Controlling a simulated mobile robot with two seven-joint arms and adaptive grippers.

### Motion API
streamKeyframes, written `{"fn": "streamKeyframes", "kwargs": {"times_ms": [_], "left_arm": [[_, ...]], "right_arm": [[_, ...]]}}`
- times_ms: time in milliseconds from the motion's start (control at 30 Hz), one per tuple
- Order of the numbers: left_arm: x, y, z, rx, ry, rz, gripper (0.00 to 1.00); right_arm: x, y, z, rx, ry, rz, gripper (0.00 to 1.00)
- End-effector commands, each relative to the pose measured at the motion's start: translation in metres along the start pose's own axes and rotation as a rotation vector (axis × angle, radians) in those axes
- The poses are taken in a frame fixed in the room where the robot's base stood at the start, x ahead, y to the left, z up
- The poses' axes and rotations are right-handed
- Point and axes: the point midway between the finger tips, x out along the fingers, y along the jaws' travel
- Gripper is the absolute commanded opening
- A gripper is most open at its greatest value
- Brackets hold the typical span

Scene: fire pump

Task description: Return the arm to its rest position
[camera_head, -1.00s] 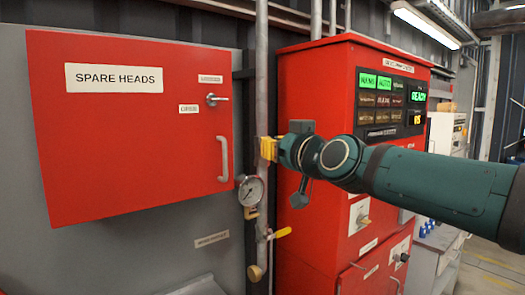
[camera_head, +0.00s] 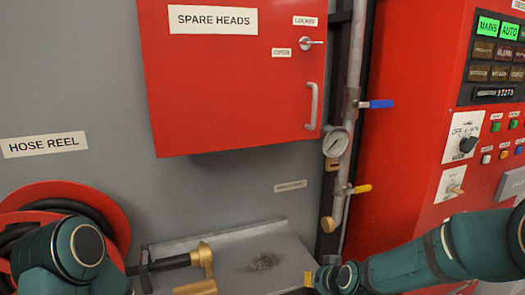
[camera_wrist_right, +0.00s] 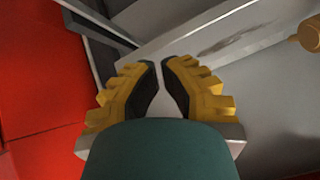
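My right arm enters the head view from the lower right. Its gripper (camera_head: 308,281) is at the bottom edge, low in front of the grey shelf and clear of the pipe and its valves. In the right wrist view, the yellow and black fingers (camera_wrist_right: 161,75) are close together with a thin gap and nothing between them. Part of my left arm (camera_head: 75,250) shows at the lower left; its gripper is out of view.
A vertical pipe (camera_head: 353,65) carries a blue lever (camera_head: 378,104), a gauge (camera_head: 335,142) and a yellow lever (camera_head: 361,189). A red cabinet (camera_head: 230,90) is left, a red control panel (camera_head: 410,150) right. A brass nozzle (camera_head: 203,259) lies on the shelf (camera_head: 255,240).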

Motion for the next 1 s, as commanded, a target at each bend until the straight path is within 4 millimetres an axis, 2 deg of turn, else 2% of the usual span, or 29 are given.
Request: {"fn": "streamKeyframes", "kwargs": {"times_ms": [33, 200, 300, 433, 500, 600, 1000], "left_arm": [[0.0, 0.0, 0.0, 0.0, 0.0, 0.0, 0.6], [0.0, 0.0, 0.0, 0.0, 0.0, 0.0, 0.6], [0.0, 0.0, 0.0, 0.0, 0.0, 0.0, 0.6], [0.0, 0.0, 0.0, 0.0, 0.0, 0.0, 0.6], [0.0, 0.0, 0.0, 0.0, 0.0, 0.0, 0.6], [0.0, 0.0, 0.0, 0.0, 0.0, 0.0, 0.6], [0.0, 0.0, 0.0, 0.0, 0.0, 0.0, 0.6]], "right_arm": [[0.014, 0.003, 0.039, 0.025, -0.074, 0.0, 0.0], [0.034, 0.005, 0.154, 0.117, -0.284, 0.002, 0.0], [0.033, 0.003, 0.215, 0.166, -0.398, 0.004, 0.0], [0.024, -0.001, 0.274, 0.22, -0.512, 0.007, 0.0], [0.018, -0.003, 0.294, 0.238, -0.551, 0.008, 0.0], [0.014, -0.005, 0.309, 0.254, -0.581, 0.01, 0.0], [0.013, -0.005, 0.311, 0.257, -0.587, 0.01, 0.0]]}}
